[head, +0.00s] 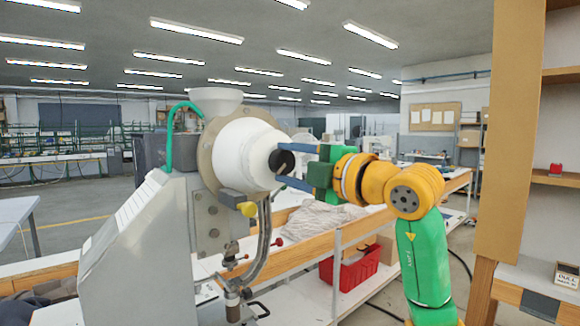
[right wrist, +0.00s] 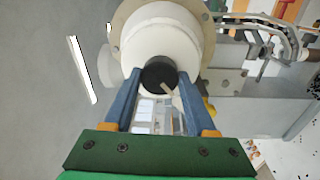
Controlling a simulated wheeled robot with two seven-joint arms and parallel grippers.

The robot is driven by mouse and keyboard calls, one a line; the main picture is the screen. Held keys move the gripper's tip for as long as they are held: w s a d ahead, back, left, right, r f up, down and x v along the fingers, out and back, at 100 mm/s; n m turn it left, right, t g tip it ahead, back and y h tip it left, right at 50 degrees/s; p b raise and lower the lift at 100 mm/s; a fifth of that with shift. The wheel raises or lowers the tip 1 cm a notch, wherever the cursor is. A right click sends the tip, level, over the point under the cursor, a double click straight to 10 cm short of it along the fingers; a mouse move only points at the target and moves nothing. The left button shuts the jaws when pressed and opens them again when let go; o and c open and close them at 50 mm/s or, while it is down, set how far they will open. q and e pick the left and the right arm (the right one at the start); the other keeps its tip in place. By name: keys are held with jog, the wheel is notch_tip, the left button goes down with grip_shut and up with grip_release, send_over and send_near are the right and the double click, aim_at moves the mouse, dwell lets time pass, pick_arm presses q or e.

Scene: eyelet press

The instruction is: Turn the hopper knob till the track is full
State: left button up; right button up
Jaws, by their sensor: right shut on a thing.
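The white hopper drum (head: 238,150) sits on the grey press (head: 140,245). The black hopper knob (head: 281,161) is at the centre of its face and also shows in the right wrist view (right wrist: 157,74). A pale pointer mark on the knob slants down and to the right in the wrist view. My right gripper (head: 288,165) reaches in from the right, its blue fingers shut on opposite sides of the knob. The curved metal track (head: 264,240) runs down below the drum. I cannot tell how many eyelets are in it. My left gripper is not in view.
A yellow knob (head: 248,209) and a red-tipped lever (head: 278,242) stick out close below my right gripper. A wooden bench (head: 310,250) with crumpled cloth is behind, with a red bin (head: 350,269) beneath. A wooden shelf post (head: 513,130) stands at right.

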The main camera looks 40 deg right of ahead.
jog(key=shift+m, duration=0.6)
jog(key=o, duration=1.4)
jog(key=shift+w, duration=0.1)
jog(key=s+b, duration=0.1)
jog(key=s, duration=0.1)
jog(key=s+b, duration=0.1)
jog(key=s, duration=0.4)
jog(key=shift+d+f+b, duration=0.15)
jog(key=shift+d+b, duration=0.2)
jog(key=shift+b, duration=0.05)
